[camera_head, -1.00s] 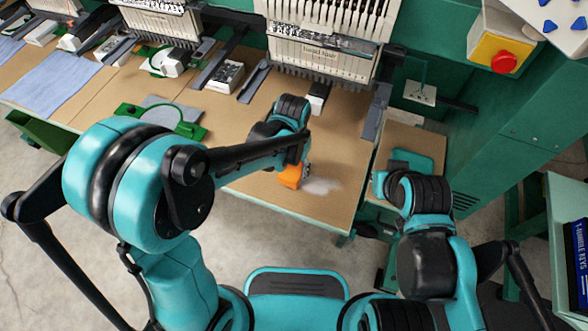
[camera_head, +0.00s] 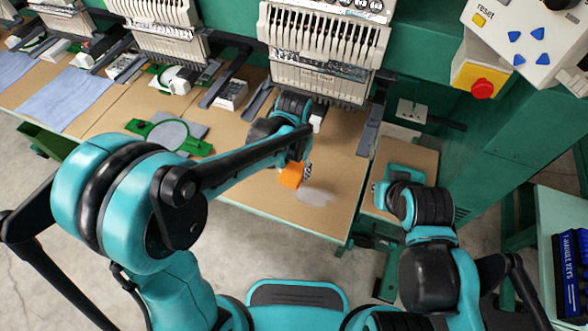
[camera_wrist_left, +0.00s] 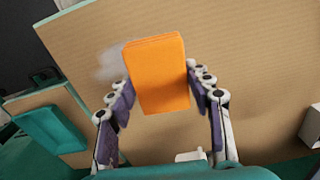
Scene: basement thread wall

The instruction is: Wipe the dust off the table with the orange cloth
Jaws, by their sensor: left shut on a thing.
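The orange cloth (camera_head: 292,175) is a folded block in my left gripper (camera_head: 301,168), near the front of the brown table top (camera_head: 335,160). In the left wrist view, the cloth (camera_wrist_left: 160,75) sits between the two fingers of the left gripper (camera_wrist_left: 160,88), which is shut on it. A pale grey dust patch (camera_head: 316,197) lies just right of and in front of the cloth. In the wrist view the dust (camera_wrist_left: 108,65) shows left of the cloth, partly hidden. Whether the cloth touches the table is unclear. My right gripper (camera_head: 383,190) is at the small side table; its fingers are not clear.
Embroidery machine heads (camera_head: 322,65) hang over the back of the table. A green hoop (camera_head: 168,135) and blue fabric (camera_head: 65,97) lie to the left. A control box with a red button (camera_head: 482,88) stands at right. The tabletop around the dust is clear.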

